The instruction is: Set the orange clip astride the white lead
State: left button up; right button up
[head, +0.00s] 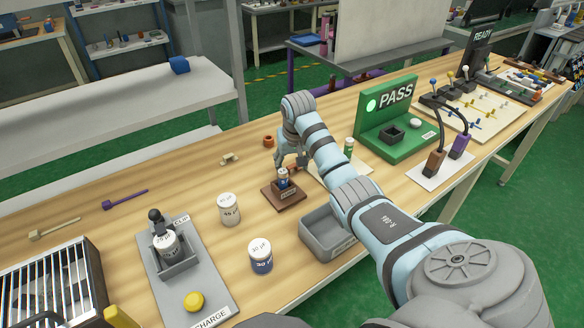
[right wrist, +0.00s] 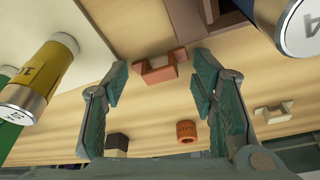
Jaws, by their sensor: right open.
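My right gripper (head: 291,160) is low over the bench, beside a brown stand holding a small blue-and-white can (head: 283,177). In the right wrist view its fingers (right wrist: 162,70) are spread and empty. An orange-brown clip (right wrist: 160,69), notched in the middle, lies on the wood and shows in the gap between the fingertips, with no visible contact. In the head view the clip is hard to make out beside the gripper. I cannot identify a white lead in either view. My left gripper is not in view.
In the right wrist view, an orange ring (right wrist: 187,130) and a cream clip-like piece (right wrist: 271,114) lie nearby; a yellow can (right wrist: 40,78) is left. In the head view, a grey tray (head: 318,240) and a green PASS stand (head: 402,118) flank my arm. The left bench has clear patches.

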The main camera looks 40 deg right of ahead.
aim_at(292, 166)
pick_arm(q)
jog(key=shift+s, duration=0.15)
pick_arm(e)
jog(key=c, duration=0.9)
jog(key=shift+r, duration=0.15)
